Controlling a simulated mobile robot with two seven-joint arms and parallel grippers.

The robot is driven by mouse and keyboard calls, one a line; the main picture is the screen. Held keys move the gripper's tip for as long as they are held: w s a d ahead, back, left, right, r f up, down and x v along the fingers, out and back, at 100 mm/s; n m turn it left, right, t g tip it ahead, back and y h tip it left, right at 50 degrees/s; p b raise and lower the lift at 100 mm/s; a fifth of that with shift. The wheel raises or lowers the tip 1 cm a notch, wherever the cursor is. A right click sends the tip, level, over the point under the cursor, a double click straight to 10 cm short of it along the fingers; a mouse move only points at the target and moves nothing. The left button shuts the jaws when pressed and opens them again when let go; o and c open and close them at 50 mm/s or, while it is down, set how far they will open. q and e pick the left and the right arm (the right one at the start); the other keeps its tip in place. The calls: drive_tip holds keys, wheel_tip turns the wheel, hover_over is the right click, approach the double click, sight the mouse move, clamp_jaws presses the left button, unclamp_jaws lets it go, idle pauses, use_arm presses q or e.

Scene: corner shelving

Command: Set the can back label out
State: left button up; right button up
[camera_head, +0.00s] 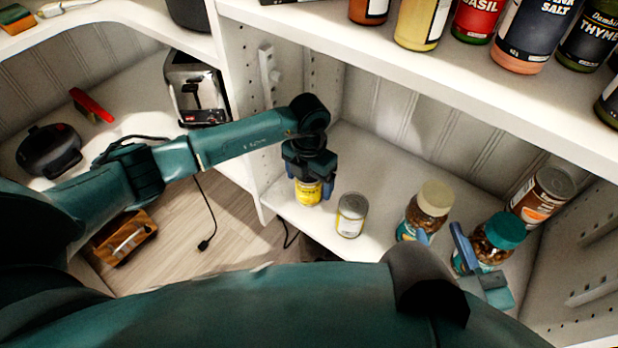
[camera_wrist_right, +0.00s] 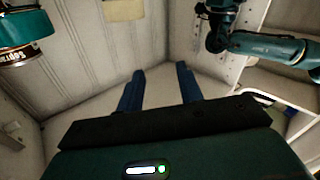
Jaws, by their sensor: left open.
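A can with a yellow label (camera_head: 308,194) stands upright near the front left of the lower shelf. My left gripper (camera_head: 309,185) is open directly above it, with fingers on either side of its upper part; whether they touch it I cannot tell. A second can, silver-topped with a pale label (camera_head: 351,215), stands just right of it, apart from both grippers. My right gripper (camera_head: 442,240) is open at the front right of the shelf, near the jars; its spread fingers show empty in the right wrist view (camera_wrist_right: 159,90).
A cream-lidded jar (camera_head: 427,207), a teal-lidded jar (camera_head: 494,238) and a brown-labelled can (camera_head: 542,196) stand on the right side. An upper shelf (camera_head: 440,72) with several spice bottles overhangs. The lower shelf's back middle is clear. A toaster (camera_head: 196,88) stands left.

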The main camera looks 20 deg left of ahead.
use_arm(q)
wheel_tip(320, 180, up, 13)
drive_tip(key=p, duration=0.3)
drive_tip(key=shift+f+p, duration=0.2)
drive_tip(key=shift+p, duration=0.1)
drive_tip(key=shift+r, duration=0.3)
use_arm(e)
drive_tip(key=shift+s+d+r+m+g+h, duration=0.15)
drive_tip(key=shift+d+m+g+h, duration=0.4)
drive_tip(key=shift+g+h, duration=0.35)
